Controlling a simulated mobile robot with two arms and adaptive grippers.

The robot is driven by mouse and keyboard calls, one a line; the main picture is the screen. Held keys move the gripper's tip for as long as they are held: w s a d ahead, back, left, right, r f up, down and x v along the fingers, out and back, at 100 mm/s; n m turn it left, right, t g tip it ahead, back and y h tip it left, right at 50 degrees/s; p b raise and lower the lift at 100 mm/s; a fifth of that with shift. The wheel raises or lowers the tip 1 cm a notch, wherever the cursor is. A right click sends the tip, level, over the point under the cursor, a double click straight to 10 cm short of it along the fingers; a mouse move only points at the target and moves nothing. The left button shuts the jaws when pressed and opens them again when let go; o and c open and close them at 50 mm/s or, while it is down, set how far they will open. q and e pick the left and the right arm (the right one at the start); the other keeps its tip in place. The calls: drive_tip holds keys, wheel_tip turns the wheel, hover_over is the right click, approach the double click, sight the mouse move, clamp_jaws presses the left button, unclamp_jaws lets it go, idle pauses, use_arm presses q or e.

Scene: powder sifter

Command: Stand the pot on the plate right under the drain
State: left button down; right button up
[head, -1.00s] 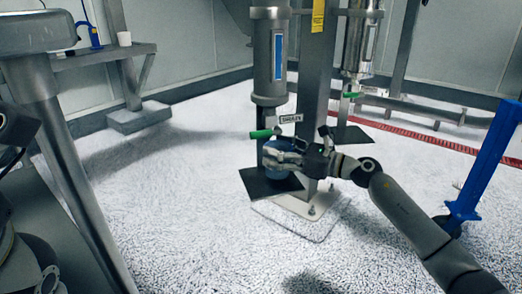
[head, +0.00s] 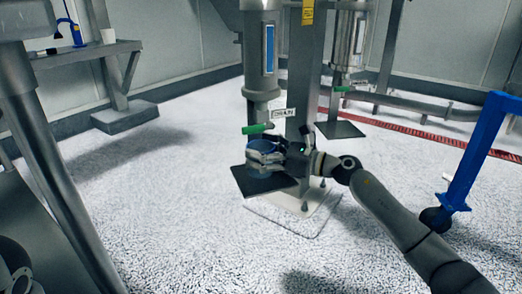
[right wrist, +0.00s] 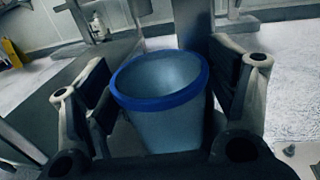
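The pot (right wrist: 165,110), a grey-blue cup with a blue rim, stands upright between the fingers of my right gripper (head: 266,160). In the right wrist view the gripper's (right wrist: 165,95) fingers flank the pot on both sides. The pot's blue top (head: 264,146) shows in the head view, with fingers across its front. The dark square plate (head: 262,184) is directly below. Whether the pot's base touches it is hidden. The drain pipe (head: 262,106) with its green handle (head: 257,128) and a label (head: 284,113) is just above the pot. My left gripper is not in view.
A steel post (head: 303,75) stands right behind the pot on a pale base. A second unit (head: 350,45) with a similar plate (head: 340,130) stands farther back. A blue stand (head: 475,155) is at the right, a wall shelf (head: 88,53) at the left.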

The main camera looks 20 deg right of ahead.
drive_tip(key=shift+r, duration=0.15)
drive_tip(key=b+v, duration=0.4)
drive_tip(key=v, duration=0.8)
